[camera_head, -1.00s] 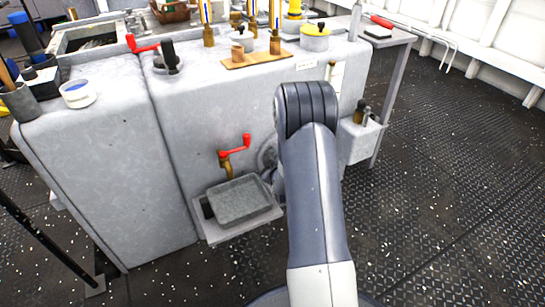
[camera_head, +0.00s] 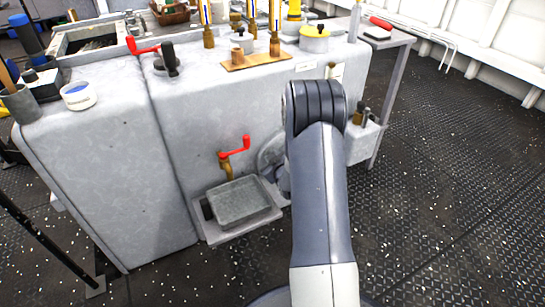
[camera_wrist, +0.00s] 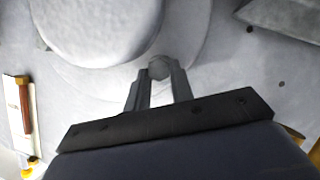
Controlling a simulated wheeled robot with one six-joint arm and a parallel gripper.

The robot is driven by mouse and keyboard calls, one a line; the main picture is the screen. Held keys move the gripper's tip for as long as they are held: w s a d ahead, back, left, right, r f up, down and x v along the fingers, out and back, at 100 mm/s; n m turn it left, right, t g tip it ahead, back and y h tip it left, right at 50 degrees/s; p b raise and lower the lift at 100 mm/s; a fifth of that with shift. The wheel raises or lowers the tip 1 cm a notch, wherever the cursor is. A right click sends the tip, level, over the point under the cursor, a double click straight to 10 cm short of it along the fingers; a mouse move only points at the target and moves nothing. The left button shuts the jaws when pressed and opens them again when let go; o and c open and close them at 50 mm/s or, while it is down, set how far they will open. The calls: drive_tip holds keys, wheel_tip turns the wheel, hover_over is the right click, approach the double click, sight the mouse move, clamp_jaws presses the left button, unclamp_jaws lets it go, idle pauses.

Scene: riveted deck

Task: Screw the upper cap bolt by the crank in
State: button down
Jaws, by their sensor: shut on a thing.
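In the wrist view my gripper (camera_wrist: 160,88) has its two fingers closed around a small grey bolt head (camera_wrist: 158,68). The bolt sits at the edge of a big round grey cap (camera_wrist: 95,30), on its pale flange. The bolt's shank and how deep it sits are hidden. In the head view the round cap (camera_head: 272,152) shows only in part, left of my arm, on the front face of the grey machine (camera_head: 160,150). The red crank (camera_head: 236,148) stands to its left. My fingers and the bolt are hidden behind my arm there.
A grey tray (camera_head: 240,202) stands on a ledge below the crank. A small box (camera_head: 361,143) with tools hangs on the machine, right of my arm. Another red-handled crank (camera_head: 142,46) and several fittings stand on top. The deck at right is clear.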

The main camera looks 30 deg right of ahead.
drive_tip(key=shift+d+r+m+y+p, duration=0.1)
drive_tip(key=shift+d+m+y+p, duration=0.1)
drive_tip(key=shift+m+y+p, duration=0.75)
drive_tip(key=shift+d+m+y+p, duration=0.15)
drive_tip(key=shift+m+y+p, duration=0.4)
drive_tip(key=shift+m+p, duration=0.75)
drive_tip(key=c, duration=1.2)
unclamp_jaws()
